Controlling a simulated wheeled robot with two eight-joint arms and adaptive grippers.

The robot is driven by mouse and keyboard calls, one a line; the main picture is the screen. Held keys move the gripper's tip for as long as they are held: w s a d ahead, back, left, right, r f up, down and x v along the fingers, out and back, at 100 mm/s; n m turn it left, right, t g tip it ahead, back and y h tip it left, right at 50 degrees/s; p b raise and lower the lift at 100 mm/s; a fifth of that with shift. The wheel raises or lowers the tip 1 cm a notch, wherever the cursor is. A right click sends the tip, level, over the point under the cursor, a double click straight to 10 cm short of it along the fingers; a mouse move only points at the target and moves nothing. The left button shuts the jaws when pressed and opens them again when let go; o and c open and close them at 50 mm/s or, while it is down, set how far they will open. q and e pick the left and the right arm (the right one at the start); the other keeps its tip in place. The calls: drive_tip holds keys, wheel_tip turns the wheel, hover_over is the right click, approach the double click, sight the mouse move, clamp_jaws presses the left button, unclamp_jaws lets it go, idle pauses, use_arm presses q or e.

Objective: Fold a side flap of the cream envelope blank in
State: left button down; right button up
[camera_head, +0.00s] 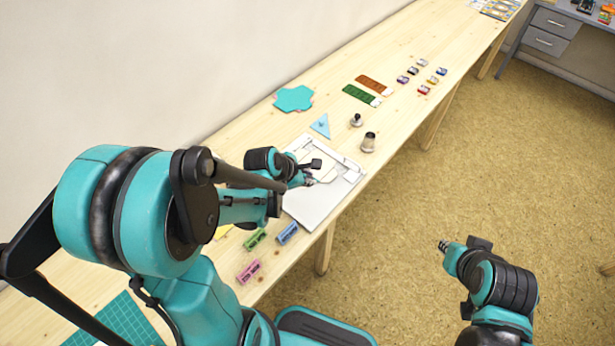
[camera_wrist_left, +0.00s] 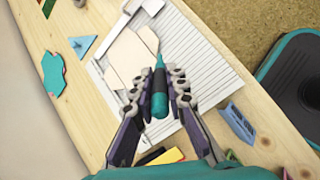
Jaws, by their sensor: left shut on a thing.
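The cream envelope blank (camera_wrist_left: 127,54) lies on a white scoring board (camera_wrist_left: 215,72) with ruled grooves; it also shows in the head view (camera_head: 325,169), partly hidden by my left gripper. My left gripper (camera_head: 312,180) is over the board, beside the blank. In the left wrist view its fingers (camera_wrist_left: 160,90) are closed around a teal and black pen-like tool (camera_wrist_left: 159,80). The tool's narrow tip points toward the blank's near edge; whether it touches the paper I cannot tell. My right gripper (camera_head: 447,247) is out over the floor, away from the table, and its fingers are too small to judge.
A teal paper blank (camera_head: 294,98) and a blue triangle (camera_head: 321,125) lie beyond the board. Two stampers (camera_head: 369,142) stand to its right. Green, blue (camera_head: 287,233) and pink (camera_head: 248,271) blocks lie near its front. Brown and green strips (camera_head: 360,94) and small inkpads lie farther back.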

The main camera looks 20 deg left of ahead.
use_arm(q)
drive_tip(key=shift+f+b, duration=2.95)
drive_tip(key=shift+f, duration=0.25)
drive_tip(key=shift+w+d+r, duration=0.15)
drive_tip(key=shift+w, duration=0.25)
drive_tip(key=shift+w+d, duration=0.25)
drive_tip(key=shift+w, duration=0.45)
drive_tip(key=shift+w+d, duration=0.25)
drive_tip(key=shift+w, duration=0.4)
drive_tip(key=shift+w+d, duration=0.25)
drive_tip(key=shift+w, duration=0.45)
drive_tip(key=shift+w+r, duration=0.1)
drive_tip(key=shift+w, duration=0.1)
drive_tip(key=shift+a+r, duration=0.1)
drive_tip(key=shift+r, duration=0.3)
drive_tip(key=a, duration=0.1)
drive_tip(key=w+a, duration=0.1)
drive_tip(key=a, duration=0.1)
drive_tip(key=shift+w+a+r, duration=0.15)
drive_tip(key=shift+a+r, duration=0.15)
drive_tip(key=shift+a, duration=0.1)
